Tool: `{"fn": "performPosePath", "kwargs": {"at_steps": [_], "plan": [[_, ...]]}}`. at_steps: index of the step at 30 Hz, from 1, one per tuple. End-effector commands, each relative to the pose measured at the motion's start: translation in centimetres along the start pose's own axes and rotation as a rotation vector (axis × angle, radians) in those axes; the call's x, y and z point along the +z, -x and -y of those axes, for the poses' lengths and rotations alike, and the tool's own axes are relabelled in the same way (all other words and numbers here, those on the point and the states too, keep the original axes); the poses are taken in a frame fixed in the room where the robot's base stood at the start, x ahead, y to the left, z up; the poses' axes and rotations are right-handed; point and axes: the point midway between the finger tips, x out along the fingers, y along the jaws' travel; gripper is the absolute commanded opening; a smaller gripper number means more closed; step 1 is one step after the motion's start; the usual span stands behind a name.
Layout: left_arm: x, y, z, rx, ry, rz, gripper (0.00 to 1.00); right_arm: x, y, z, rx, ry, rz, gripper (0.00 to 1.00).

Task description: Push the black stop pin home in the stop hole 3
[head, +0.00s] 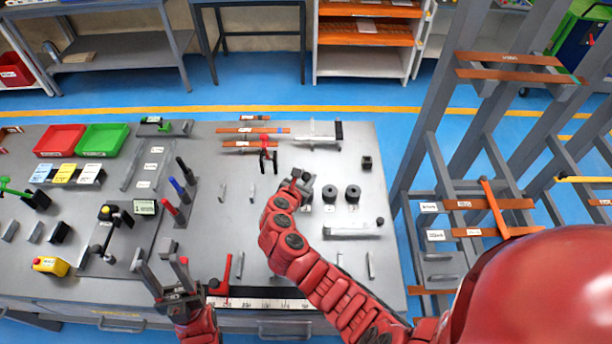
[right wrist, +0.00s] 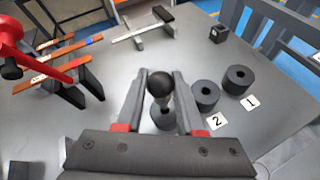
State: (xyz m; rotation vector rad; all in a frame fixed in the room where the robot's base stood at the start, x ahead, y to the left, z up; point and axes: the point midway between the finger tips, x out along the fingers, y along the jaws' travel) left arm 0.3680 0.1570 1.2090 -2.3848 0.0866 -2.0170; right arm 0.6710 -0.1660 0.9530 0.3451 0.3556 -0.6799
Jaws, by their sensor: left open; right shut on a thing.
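My right gripper (head: 300,182) is over the middle-right of the grey bench. In the right wrist view its two fingers (right wrist: 162,84) are shut around a knobbed piece (right wrist: 160,86) with a black ball top and a pale shaft. A dark round base shows below it; I cannot tell whether it is joined or separate. I cannot make out whether this is the black stop pin. A black upright handle (head: 186,169) stands beside blue and red ones on the left. My left gripper (head: 159,263) is open and empty near the front edge. Stop hole 3 cannot be made out.
Two black cylinders with center holes, (right wrist: 205,95) and (right wrist: 239,80), stand right of my right gripper, labeled 2 and 1. A grey rack (head: 440,170) stands at the right.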

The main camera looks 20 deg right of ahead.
Motion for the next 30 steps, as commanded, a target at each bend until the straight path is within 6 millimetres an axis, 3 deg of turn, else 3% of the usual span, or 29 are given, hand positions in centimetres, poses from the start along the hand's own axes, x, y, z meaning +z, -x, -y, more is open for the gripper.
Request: {"fn": "performPosePath", "kwargs": {"at_steps": [30], "plan": [[0.1,0.5,0.0,0.0,0.0,0.0,0.5,-1.2,-0.6,0.2,0.0,0.0,0.0,0.0]]}}
